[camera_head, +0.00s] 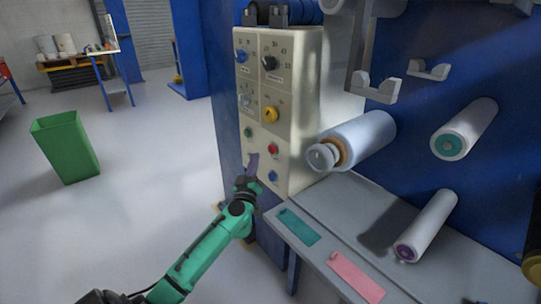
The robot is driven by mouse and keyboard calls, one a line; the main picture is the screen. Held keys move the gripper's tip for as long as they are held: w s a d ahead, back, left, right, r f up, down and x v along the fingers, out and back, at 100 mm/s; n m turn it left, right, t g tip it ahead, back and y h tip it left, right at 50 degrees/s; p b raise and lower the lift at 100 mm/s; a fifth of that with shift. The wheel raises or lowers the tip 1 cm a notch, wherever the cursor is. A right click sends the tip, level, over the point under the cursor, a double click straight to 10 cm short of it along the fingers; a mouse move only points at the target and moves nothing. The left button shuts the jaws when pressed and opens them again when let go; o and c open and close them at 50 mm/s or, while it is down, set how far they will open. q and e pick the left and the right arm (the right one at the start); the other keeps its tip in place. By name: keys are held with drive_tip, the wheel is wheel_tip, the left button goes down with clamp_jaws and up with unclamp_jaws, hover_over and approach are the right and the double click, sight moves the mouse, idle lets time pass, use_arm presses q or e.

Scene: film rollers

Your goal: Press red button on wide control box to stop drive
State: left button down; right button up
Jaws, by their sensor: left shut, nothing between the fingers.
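The beige control box (305,95) is mounted on the side of the blue machine and carries several knobs and buttons. The red button (273,149) is on its lower part, right of a green button (248,132) and above a blue button (273,176). My left gripper (253,160) is shut and empty, its tips in front of the box's lower left, left of and slightly below the red button. I cannot tell whether the tips touch the panel. My right gripper is not in view.
A film roll (365,136) sticks out right of the box, with white rollers (465,130) beyond it. A grey ledge (330,205) with teal (299,227) and pink (355,276) patches lies below. A green bin (66,146) stands on open floor at left.

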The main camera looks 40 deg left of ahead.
sight(271, 150)
use_arm(q)
drive_tip(key=w, duration=0.1)
drive_tip(key=w+d, duration=0.1)
drive_tip(key=w, duration=0.1)
drive_tip(key=shift+w+p, duration=0.1)
drive_tip(key=shift+p, duration=0.2)
idle(1.7)
drive_tip(key=shift+w+d, duration=0.1)
drive_tip(key=shift+w, duration=0.25)
drive_tip(key=shift+w+d, duration=0.15)
drive_tip(key=shift+w, duration=0.25)
idle(0.6)
drive_tip(key=shift+s+a+p, duration=0.25)
drive_tip(key=shift+s+p, duration=0.55)
